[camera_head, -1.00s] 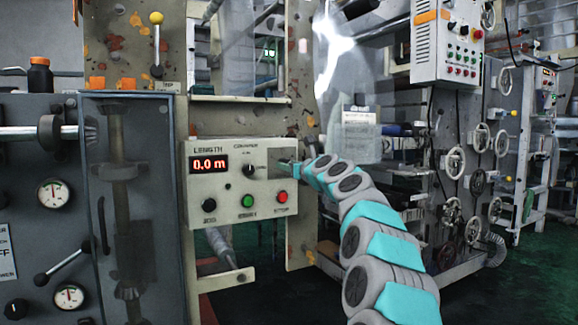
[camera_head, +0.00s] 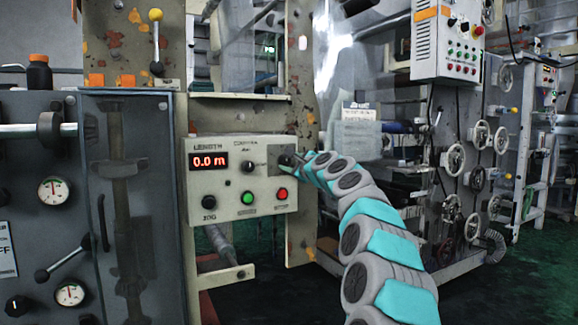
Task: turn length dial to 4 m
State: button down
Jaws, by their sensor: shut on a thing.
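The control panel (camera_head: 243,222) is a pale box on the machine frame. Its red LENGTH display (camera_head: 208,161) reads 0.0 m. My gripper (camera_head: 284,161) is at the panel's upper right part, close against its face. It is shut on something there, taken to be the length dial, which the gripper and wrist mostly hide. I cannot read the dial's setting. A black knob (camera_head: 247,167) shows just left of my gripper, beside the display.
Below are a black JOG knob (camera_head: 209,202), a green button (camera_head: 247,198) and a red button (camera_head: 282,194), close under my gripper. A spotted metal post (camera_head: 303,225) stands behind the panel. A taller switch cabinet (camera_head: 446,50) hangs at upper right.

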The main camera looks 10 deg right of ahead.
jog(key=n+b, duration=0.1)
jog(key=n, duration=0.2)
jog(key=shift+f+n, duration=0.15)
jog(key=shift+n, duration=0.25)
jog(key=n+b, duration=0.2)
jog(key=n, duration=0.1)
jog(key=shift+n, duration=0.3)
jog(key=n+b, duration=0.2)
jog(key=n, duration=0.4)
jog(key=shift+f, duration=0.1)
jog(key=n+b, duration=0.1)
jog(key=n, duration=0.5)
jog(key=shift+n, duration=0.4)
jog(key=n+p, duration=0.2)
jog(key=n, duration=0.3)
jog(key=shift+r, duration=0.2)
jog(key=shift+n, duration=0.3)
